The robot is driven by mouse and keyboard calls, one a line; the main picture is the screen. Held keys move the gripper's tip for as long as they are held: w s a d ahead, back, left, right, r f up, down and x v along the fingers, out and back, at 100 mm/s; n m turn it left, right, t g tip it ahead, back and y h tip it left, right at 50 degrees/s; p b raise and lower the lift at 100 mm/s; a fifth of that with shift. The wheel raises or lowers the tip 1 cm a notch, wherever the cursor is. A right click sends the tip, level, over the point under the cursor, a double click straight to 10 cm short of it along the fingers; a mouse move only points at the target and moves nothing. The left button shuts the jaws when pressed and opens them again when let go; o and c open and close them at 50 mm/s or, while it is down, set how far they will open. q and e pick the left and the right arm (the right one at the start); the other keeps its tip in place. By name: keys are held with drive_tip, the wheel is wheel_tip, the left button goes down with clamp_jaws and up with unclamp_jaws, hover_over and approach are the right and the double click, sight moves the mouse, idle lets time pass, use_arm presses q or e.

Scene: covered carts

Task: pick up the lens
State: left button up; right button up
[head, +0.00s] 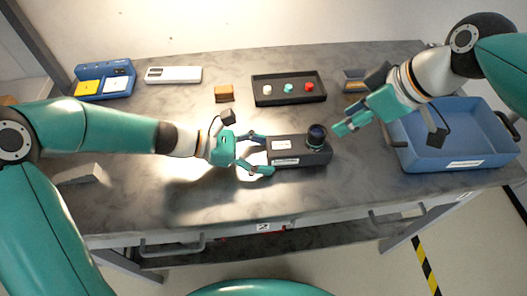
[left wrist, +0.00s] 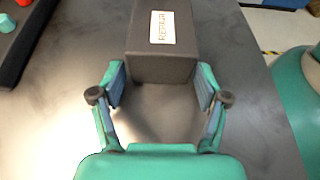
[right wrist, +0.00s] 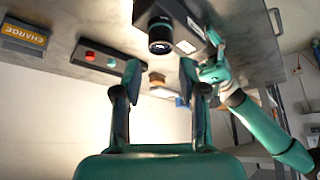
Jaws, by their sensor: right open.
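The lens (head: 316,137) is a short dark cylinder with a pale ring near its base. It stands upright on the right part of a dark box (head: 285,150). My right gripper (head: 345,126) is open and empty, just to the right of the lens. In the right wrist view the lens (right wrist: 161,36) is beyond the open fingertips (right wrist: 159,75). My left gripper (head: 265,154) is open at the box's left end. In the left wrist view its fingertips (left wrist: 162,82) flank the near end of the box (left wrist: 162,68), labelled REPAIR; contact is unclear.
A black tray (head: 262,101) with white, teal and red pieces lies behind the box. A blue bin (head: 445,159) is at the right. An orange-brown block (head: 224,94), a white case (head: 174,75) and a blue holder (head: 122,72) are at the back.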

use_arm(q)
drive_tip(key=c, duration=0.7)
drive_tip(key=shift+c, duration=0.2)
use_arm(e)
drive_tip(key=o, duration=0.5)
drive_tip(key=shift+o, duration=0.2)
drive_tip(key=r+m+g+h, duration=0.2)
drive_tip(key=m+g+h, duration=0.1)
drive_tip(key=m+h, duration=0.3)
hover_over(318, 130)
drive_tip(key=shift+m+y, duration=0.4)
drive_tip(key=shift+y, duration=0.2)
wheel_tip(318, 130, down, 11)
drive_tip(key=shift+f, duration=0.1)
